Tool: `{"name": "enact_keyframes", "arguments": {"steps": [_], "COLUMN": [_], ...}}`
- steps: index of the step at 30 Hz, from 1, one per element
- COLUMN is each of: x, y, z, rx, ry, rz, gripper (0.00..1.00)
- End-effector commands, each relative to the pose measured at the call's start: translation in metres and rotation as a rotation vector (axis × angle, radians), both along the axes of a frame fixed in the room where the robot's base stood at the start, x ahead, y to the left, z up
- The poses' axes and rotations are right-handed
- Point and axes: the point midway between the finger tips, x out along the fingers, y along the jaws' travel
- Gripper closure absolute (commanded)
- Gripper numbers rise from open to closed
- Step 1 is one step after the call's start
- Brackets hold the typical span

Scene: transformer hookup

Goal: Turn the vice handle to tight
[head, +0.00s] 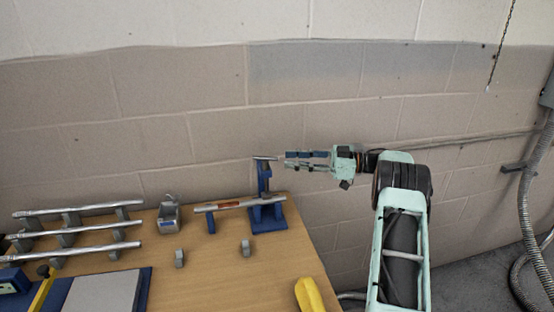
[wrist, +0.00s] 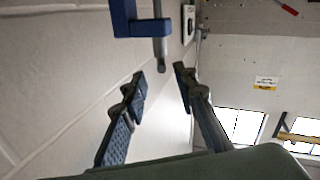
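The vice (head: 264,190) is a blue upright stand on a blue base near the right end of the wooden table. Its handle (head: 265,158) is a short grey bar across the top. A silver rod with an orange band (head: 235,205) runs horizontally through the vice's lower part. My gripper (head: 286,160) is open and empty, right of the handle, with its fingers pointing left at it. In the wrist view, the handle's grey end (wrist: 161,50) hangs just beyond the gap between my two open fingertips (wrist: 160,77). Part of the blue vice (wrist: 135,25) shows beside it.
The wooden table (head: 215,265) also holds a rack of silver rods (head: 75,228), a grey metal block (head: 168,215), two small grey blocks (head: 179,258) and a yellow object (head: 308,294). A brick wall stands behind. The air around my gripper is clear.

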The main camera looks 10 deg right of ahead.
Motion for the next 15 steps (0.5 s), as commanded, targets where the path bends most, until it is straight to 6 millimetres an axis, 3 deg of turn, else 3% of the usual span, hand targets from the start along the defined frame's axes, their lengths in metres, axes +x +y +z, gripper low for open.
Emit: {"name": "enact_keyframes", "arguments": {"steps": [6,15], "x": [-0.010,-0.013], "y": [-0.031,-0.039], "z": [0.000,0.001], "rx": [0.000,0.001], "ry": [-0.001,-0.001], "rz": [-0.002,0.000], "gripper": [0.73,0.73]}}
